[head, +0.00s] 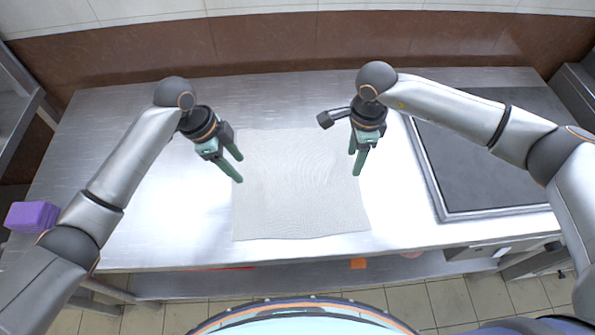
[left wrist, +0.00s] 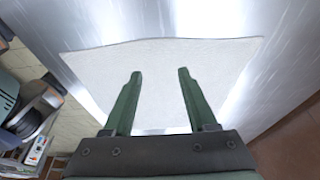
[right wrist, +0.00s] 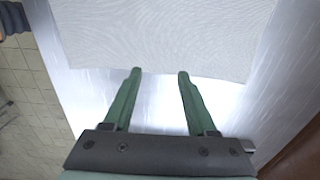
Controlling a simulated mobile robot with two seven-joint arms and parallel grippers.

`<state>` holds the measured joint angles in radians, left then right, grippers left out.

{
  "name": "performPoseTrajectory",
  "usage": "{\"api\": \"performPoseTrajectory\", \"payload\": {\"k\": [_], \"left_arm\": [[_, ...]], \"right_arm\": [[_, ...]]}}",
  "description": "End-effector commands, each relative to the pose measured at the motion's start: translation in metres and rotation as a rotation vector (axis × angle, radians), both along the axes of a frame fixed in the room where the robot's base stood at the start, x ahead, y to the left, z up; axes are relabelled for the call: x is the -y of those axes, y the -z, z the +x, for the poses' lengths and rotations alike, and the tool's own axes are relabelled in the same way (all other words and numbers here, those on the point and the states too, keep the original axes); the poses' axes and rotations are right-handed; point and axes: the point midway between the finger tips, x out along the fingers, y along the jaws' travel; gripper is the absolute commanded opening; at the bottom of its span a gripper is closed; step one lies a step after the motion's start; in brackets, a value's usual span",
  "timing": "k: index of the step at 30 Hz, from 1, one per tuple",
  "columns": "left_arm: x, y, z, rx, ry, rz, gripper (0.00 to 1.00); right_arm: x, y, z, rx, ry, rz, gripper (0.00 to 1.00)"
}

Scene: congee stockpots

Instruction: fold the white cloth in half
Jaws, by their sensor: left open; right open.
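The white cloth (head: 300,195) lies spread out flat and unfolded on the metal table, with faint ripples near its middle. It also shows in the left wrist view (left wrist: 160,65) and in the right wrist view (right wrist: 165,35). My left gripper (head: 241,169) is open and empty above the cloth's left edge. In the left wrist view its fingertips (left wrist: 160,74) stand over the cloth. My right gripper (head: 354,164) is open and empty near the cloth's right edge. In the right wrist view its fingertips (right wrist: 160,73) are at the cloth's edge. Neither gripper visibly touches the cloth.
The metal table (head: 165,225) is clear to the left of the cloth. A dark flat griddle-like plate (head: 480,165) with a metal rim lies to the right. A purple block-like stack (head: 32,216) is at the far left. A brown wall (head: 290,42) stands behind the table.

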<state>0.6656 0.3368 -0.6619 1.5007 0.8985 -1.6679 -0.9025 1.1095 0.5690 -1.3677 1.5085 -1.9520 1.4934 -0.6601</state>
Motion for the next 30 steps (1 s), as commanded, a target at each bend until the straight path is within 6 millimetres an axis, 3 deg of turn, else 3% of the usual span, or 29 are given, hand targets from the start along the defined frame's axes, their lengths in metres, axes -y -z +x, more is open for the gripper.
{"api": "performPoseTrajectory", "payload": {"k": [3, 9, 23, 30], "left_arm": [[0.0, 0.018, -0.001, -0.002, 0.0, 0.001, 0.57], [0.0, 0.033, 0.0, 0.0, 0.001, 0.0, 0.57], [0.0, 0.039, 0.0, 0.001, 0.001, 0.001, 0.57], [0.0, 0.037, 0.0, 0.001, 0.0, 0.001, 0.45]], "right_arm": [[0.0, 0.018, -0.001, -0.003, 0.0, 0.0, 0.57], [0.0, 0.033, 0.0, -0.001, 0.0, 0.0, 0.57], [0.0, 0.039, 0.0, 0.0, -0.001, 0.0, 0.57], [0.0, 0.037, 0.0, -0.001, -0.001, 0.0, 0.45]]}}
